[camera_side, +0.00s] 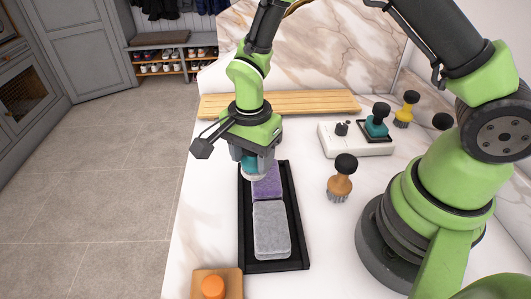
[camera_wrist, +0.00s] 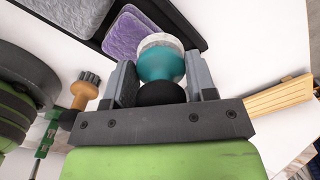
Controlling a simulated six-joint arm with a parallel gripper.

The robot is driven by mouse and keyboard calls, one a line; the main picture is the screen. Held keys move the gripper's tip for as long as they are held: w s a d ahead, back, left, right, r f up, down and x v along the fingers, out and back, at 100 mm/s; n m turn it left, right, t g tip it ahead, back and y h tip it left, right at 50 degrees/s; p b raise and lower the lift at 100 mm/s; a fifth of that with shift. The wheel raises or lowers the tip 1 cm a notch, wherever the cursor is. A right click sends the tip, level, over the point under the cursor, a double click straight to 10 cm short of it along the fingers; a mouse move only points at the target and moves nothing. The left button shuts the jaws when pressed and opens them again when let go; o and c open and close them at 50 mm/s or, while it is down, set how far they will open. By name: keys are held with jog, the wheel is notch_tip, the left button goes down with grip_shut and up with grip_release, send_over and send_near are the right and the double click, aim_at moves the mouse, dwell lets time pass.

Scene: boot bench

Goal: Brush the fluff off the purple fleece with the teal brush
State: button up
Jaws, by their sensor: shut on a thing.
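My gripper (camera_side: 251,150) is shut on the black knob of a teal brush (camera_side: 250,164). The teal body and pale, speckled head of the brush show between my fingers in the wrist view (camera_wrist: 162,64). The purple fleece (camera_side: 268,184) lies in the far part of a long black tray (camera_side: 297,232); it also shows in the wrist view (camera_wrist: 122,36). The brush is at the fleece's far left corner in the side view and hides part of it. I cannot tell whether it touches. I cannot make out separate fluff on the visible fleece.
A grey pad (camera_side: 271,231) lies in the tray's near part. An orange-brown brush (camera_side: 340,182) stands to the right. A white block (camera_side: 340,145) holds a second teal, black-knobbed item (camera_side: 377,120). A yellow brush (camera_side: 406,108) stands behind. A wooden board (camera_side: 310,101) lies at the back.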

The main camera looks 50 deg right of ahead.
jog(key=shift+w+a, duration=0.3)
jog(key=shift+a, duration=0.05)
jog(key=shift+s+d+r, duration=0.1)
jog(key=shift+r, duration=4)
